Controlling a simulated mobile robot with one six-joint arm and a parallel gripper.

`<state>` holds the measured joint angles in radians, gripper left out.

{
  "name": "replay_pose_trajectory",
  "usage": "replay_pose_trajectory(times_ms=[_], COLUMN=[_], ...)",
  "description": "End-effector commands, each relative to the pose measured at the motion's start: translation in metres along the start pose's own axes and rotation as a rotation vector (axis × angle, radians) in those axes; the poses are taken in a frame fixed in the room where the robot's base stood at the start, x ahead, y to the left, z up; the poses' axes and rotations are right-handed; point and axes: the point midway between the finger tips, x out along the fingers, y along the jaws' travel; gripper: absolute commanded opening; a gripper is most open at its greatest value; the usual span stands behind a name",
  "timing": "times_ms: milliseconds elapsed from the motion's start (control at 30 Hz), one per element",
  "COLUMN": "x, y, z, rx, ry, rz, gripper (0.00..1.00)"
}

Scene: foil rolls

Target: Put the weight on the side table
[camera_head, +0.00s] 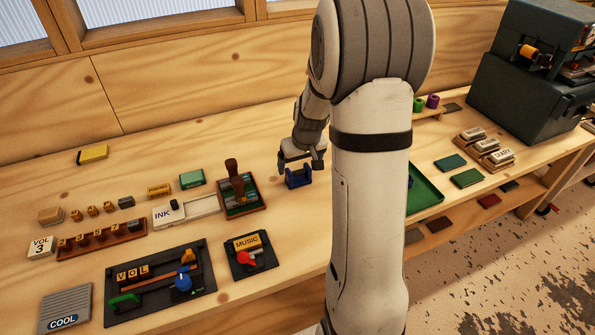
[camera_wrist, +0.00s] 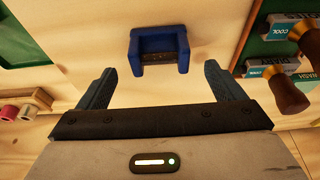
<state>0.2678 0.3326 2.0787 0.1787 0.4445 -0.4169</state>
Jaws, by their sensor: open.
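My gripper (camera_head: 302,164) is open and empty, pointing down over the middle of the bench; its fingers also show in the wrist view (camera_wrist: 160,76). A blue U-shaped block (camera_head: 298,179) with a dark inside stands on the bench just under and in front of it. In the wrist view this block (camera_wrist: 160,46) lies ahead of the gap between the fingertips, apart from both. I cannot tell for sure which thing is the weight. No separate side table can be made out.
A stamp rack (camera_head: 240,207) with a wooden-handled stamp is left of the blue block. A green tray (camera_head: 426,197) lies right, partly behind my arm. Lettered blocks, an ink box (camera_head: 166,216) and dark plates fill the left. Dark cases (camera_head: 520,100) stand far right.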

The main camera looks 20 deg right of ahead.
Motion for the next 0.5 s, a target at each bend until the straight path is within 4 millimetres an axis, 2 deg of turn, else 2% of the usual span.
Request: replay_pose_trajectory(times_ms=[100, 200, 400, 500], x=[-0.025, -0.042, -0.062, -0.074], y=[0.000, 0.001, 0.000, -0.007], z=[0.000, 0.000, 0.001, 0.006], rx=[0.001, 0.001, 0.002, 0.000], ry=[0.004, 0.003, 0.000, 0.000], rz=[0.001, 0.001, 0.000, -0.002], gripper=[0.89, 0.89, 0.89, 0.89])
